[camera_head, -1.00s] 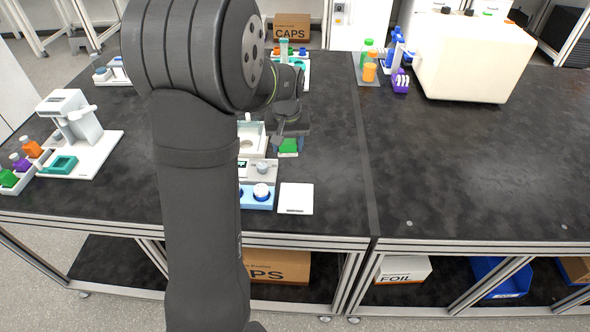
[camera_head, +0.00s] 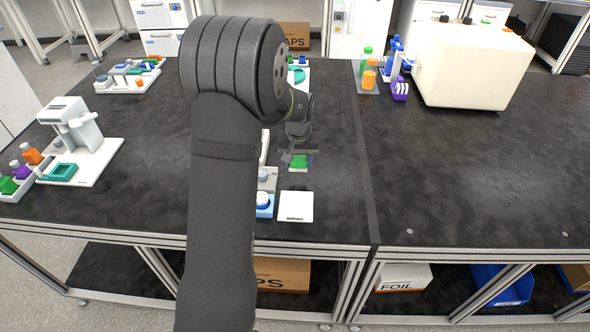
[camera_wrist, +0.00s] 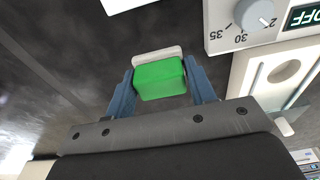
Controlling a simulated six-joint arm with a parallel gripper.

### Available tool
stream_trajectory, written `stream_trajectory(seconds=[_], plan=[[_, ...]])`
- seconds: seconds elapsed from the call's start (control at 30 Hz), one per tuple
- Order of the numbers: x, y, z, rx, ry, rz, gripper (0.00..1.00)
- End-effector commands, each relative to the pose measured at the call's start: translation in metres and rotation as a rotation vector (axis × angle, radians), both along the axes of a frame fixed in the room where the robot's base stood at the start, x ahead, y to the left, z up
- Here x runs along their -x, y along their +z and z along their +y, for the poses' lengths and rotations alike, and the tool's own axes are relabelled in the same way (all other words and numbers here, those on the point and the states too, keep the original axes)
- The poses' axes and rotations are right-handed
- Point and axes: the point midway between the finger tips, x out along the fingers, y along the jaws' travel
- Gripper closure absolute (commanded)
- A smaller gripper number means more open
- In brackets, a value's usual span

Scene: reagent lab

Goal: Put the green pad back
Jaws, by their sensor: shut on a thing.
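The green pad (camera_wrist: 160,80) is a green block with a pale grey-white edge along its far side. My gripper (camera_wrist: 162,84) is shut on it, with one blue-grey finger at each side. In the head view the gripper (camera_head: 299,158) holds the pad (camera_head: 298,163) above or at the black bench top, left of the bench seam. A white square plate (camera_head: 296,206) lies nearer the front edge. I cannot tell the pad's exact height over the bench.
A device with a dial (camera_wrist: 256,14) is close at the right in the wrist view, beside a pale holder (camera_wrist: 284,72) with a round opening. My arm hides part of the bench. The bench (camera_head: 335,190) right of the gripper is clear.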

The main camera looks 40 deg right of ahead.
Motion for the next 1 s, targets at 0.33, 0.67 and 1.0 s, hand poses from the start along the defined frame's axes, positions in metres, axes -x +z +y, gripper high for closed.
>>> stream_trajectory(seconds=[0.33, 0.67, 1.0], plan=[[-0.013, -0.026, 0.002, -0.001, -0.001, 0.001, 0.71], [-0.013, -0.048, 0.002, 0.001, -0.001, -0.001, 0.71], [-0.013, -0.051, 0.002, 0.001, -0.001, -0.001, 0.28]])
